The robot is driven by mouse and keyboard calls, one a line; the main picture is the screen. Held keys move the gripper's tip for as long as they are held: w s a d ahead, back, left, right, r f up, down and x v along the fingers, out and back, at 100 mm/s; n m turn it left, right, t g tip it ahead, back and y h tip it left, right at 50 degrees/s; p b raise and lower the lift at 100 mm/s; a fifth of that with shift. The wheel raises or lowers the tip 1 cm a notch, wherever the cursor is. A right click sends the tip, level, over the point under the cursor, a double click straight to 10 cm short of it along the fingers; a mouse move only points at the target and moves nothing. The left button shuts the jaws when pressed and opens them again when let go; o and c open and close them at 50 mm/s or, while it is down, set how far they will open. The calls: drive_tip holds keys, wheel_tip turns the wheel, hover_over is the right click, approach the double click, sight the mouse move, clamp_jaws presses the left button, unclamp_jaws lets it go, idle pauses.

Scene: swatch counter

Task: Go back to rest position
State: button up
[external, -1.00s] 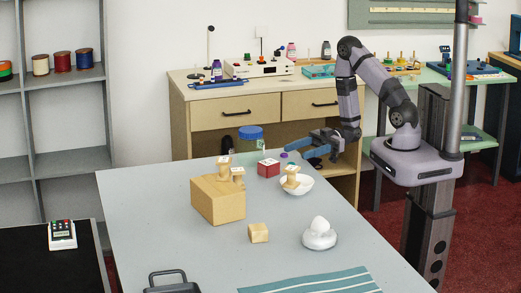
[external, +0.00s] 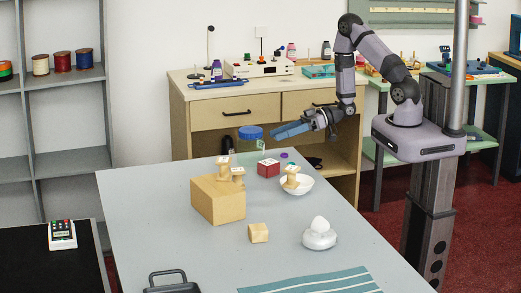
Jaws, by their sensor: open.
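My gripper (external: 280,132) is in the external view, held in the air over the far end of the grey table (external: 145,215). Its blue fingers point left, and nothing shows between them. The fingers look nearly side-on here. My arm is bent, with its elbow raised high. My gripper is apart from the objects on the table.
On the table are a wooden block (external: 215,205) with stamps on top, a red box (external: 268,168), a white bowl (external: 305,187) holding a stamp, a small wooden cube (external: 258,233) and a white rounded object (external: 319,238). A drawer cabinet (external: 218,114) stands behind.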

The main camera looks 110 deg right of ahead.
drive_tip(key=s+a+m+g+b, duration=0.1)
drive_tip(key=a+g, duration=0.1)
drive_tip(key=g, duration=0.1)
drive_tip(key=s+a+m+g+h+b, duration=0.1)
drive_tip(key=a+m+g, duration=0.1)
drive_tip(key=a+g, duration=0.1)
drive_tip(key=s+a+m+g+b, duration=0.1)
drive_tip(key=a+m+g, duration=0.1)
drive_tip(key=a+g, duration=0.1)
drive_tip(key=shift+s+g+h, duration=0.25)
drive_tip(key=shift+g+h, duration=0.05)
drive_tip(key=shift+g, duration=0.3)
drive_tip(key=s+a+f+n+g+y+b, duration=0.1)
drive_tip(key=s+a+f+n+g+b, duration=0.1)
drive_tip(key=s+a+n, duration=0.2)
drive_tip(key=s+a+f+n+g+y+b, duration=0.1)
drive_tip(key=s+a+f+n+g+b, duration=0.1)
drive_tip(key=s+a, duration=0.4)
drive_tip(key=a+f+n+b, duration=0.1)
drive_tip(key=a+n, duration=0.1)
drive_tip(key=a, duration=0.2)
drive_tip(key=shift+s+f+g, duration=0.15)
drive_tip(key=shift+f+g, duration=0.05)
drive_tip(key=shift+g, duration=0.2)
